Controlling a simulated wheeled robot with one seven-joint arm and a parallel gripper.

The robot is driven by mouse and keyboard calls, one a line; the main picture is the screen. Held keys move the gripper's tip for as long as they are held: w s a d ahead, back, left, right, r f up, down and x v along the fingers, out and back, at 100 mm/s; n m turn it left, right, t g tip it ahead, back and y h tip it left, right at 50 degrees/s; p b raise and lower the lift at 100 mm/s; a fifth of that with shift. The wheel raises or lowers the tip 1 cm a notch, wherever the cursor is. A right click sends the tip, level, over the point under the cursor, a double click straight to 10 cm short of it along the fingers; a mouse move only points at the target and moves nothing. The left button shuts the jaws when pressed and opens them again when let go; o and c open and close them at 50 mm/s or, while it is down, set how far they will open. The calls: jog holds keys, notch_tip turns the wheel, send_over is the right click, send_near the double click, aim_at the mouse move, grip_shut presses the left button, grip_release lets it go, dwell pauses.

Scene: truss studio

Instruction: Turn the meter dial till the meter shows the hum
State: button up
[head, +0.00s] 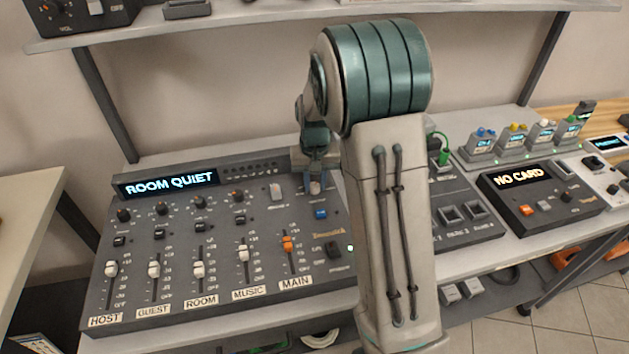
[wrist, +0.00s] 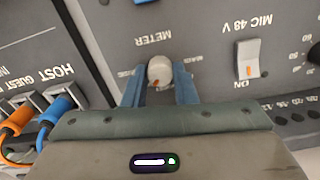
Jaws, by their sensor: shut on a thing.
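In the head view my gripper (head: 316,172) points down at the mixer's upper right, and the dial (head: 315,187) shows just below the fingers. The meter display (head: 168,184) on the mixer (head: 150,311) reads ROOM QUIET in blue letters. My arm hides the mixer's right edge.
The MIC 48 V switch (wrist: 248,60) stands beside the dial, and a blue button (head: 321,213) is close below it. Orange and blue plugs (wrist: 58,108) sit in a neighbouring panel. A box reading NO CARD (head: 540,200) stands to the right. A shelf (head: 240,22) runs above.

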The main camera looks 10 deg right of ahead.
aim_at(315, 185)
jog(key=shift+r+m, duration=0.1)
jog(key=shift+m, duration=0.2)
jog(key=o, duration=1)
notch_tip(315, 185, up, 14)
dwell(0.3)
jog(key=s+f+n+t, duration=0.1)
jog(key=s+n+t, duration=0.1)
jog(key=s, duration=2.1)
jog(key=shift+s+f+t, duration=0.2)
jog(key=shift+s+t, duration=0.15)
jog(key=shift+t, duration=0.05)
